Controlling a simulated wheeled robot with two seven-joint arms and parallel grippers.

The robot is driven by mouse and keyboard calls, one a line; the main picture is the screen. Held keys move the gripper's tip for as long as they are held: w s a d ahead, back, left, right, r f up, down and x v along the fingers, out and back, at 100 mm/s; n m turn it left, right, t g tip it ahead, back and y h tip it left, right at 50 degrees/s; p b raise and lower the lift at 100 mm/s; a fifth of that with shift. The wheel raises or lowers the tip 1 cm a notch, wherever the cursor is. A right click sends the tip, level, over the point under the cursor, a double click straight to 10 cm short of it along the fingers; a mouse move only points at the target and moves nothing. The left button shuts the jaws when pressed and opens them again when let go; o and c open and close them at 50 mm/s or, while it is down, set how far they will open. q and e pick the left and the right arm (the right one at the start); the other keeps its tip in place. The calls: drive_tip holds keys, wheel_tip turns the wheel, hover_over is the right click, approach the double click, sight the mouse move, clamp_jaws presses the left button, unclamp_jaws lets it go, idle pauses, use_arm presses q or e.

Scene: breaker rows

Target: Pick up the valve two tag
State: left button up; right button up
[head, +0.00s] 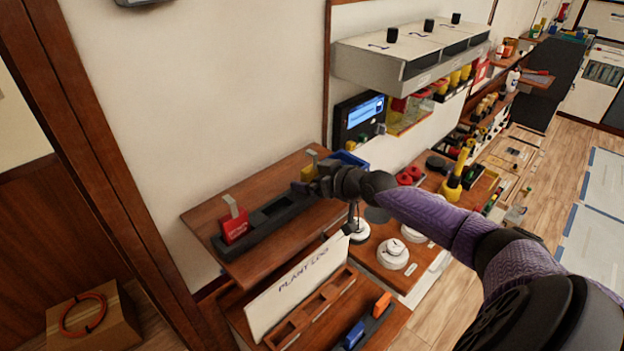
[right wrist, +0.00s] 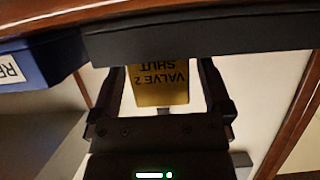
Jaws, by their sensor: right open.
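The yellow valve two tag (right wrist: 160,84) shows in the right wrist view, its "VALVE 2 SHUT" lettering upside down. Its far end meets the dark holder (right wrist: 215,38). In the head view a small yellow part of the tag (head: 309,172) shows beside my right gripper (head: 316,186), at the right end of the long dark holder (head: 262,222) on the wooden shelf. My right gripper is open, with one finger on each side of the tag and gaps showing between. My left gripper is in neither view.
A red tag (head: 235,226) stands in the holder's left end. A blue bin (head: 349,160) is close beyond my right gripper, below a wall screen (head: 361,117). A white plant log board (head: 300,285) stands below the shelf. The holder's middle is empty.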

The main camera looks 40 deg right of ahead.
drive_tip(key=c, duration=1.2)
